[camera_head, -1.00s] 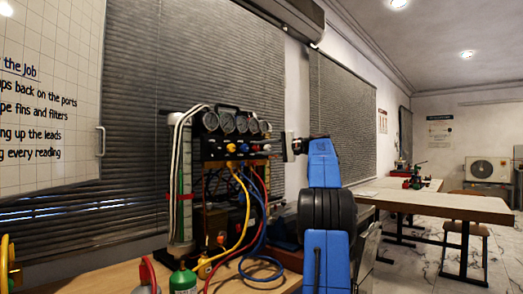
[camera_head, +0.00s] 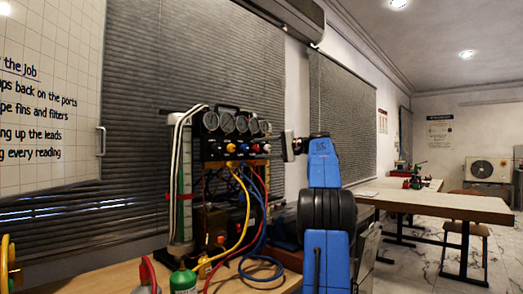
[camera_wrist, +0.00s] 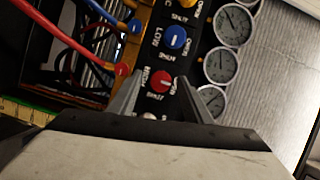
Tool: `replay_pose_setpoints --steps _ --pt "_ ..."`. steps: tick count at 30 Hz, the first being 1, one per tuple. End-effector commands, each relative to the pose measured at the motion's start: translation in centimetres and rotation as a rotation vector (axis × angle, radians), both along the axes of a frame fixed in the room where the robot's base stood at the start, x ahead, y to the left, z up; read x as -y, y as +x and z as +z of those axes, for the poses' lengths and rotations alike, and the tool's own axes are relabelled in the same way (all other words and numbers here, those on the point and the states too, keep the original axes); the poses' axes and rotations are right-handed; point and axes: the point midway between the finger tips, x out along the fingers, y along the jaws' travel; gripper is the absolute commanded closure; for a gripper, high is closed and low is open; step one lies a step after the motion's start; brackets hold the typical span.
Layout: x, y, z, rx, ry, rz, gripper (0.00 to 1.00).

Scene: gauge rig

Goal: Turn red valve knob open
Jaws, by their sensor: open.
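The red valve knob (camera_wrist: 161,82) is on the black panel of the gauge rig, under a "HIGH" label in the wrist view. It carries a white pointer line. My gripper (camera_wrist: 160,90) is open, with one finger on each side of the red knob. I cannot tell whether either finger touches it. In the head view, the gauge rig (camera_head: 232,125) stands on the bench, and my gripper (camera_head: 287,147) reaches it from the right. The red knob looks small there.
A blue knob (camera_wrist: 176,37) marked "LOW" sits beside the red one, with a yellow knob (camera_wrist: 192,8) beyond. Several round gauges (camera_wrist: 222,65) line the panel. Red, yellow and blue hoses (camera_head: 246,215) hang below the panel. A green bottle (camera_head: 183,281) stands in front.

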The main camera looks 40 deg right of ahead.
Motion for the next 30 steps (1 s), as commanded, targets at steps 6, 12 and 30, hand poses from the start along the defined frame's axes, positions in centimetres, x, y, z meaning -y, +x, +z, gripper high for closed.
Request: replay_pose_setpoints --steps 6,12,30 --pt "0.9 -1.8 0.2 0.0 0.0 -0.002 0.55" --pt "2.7 -5.3 0.5 0.001 0.0 -0.004 0.55" --pt "7.4 -14.6 1.0 -0.001 0.0 -0.001 0.55"
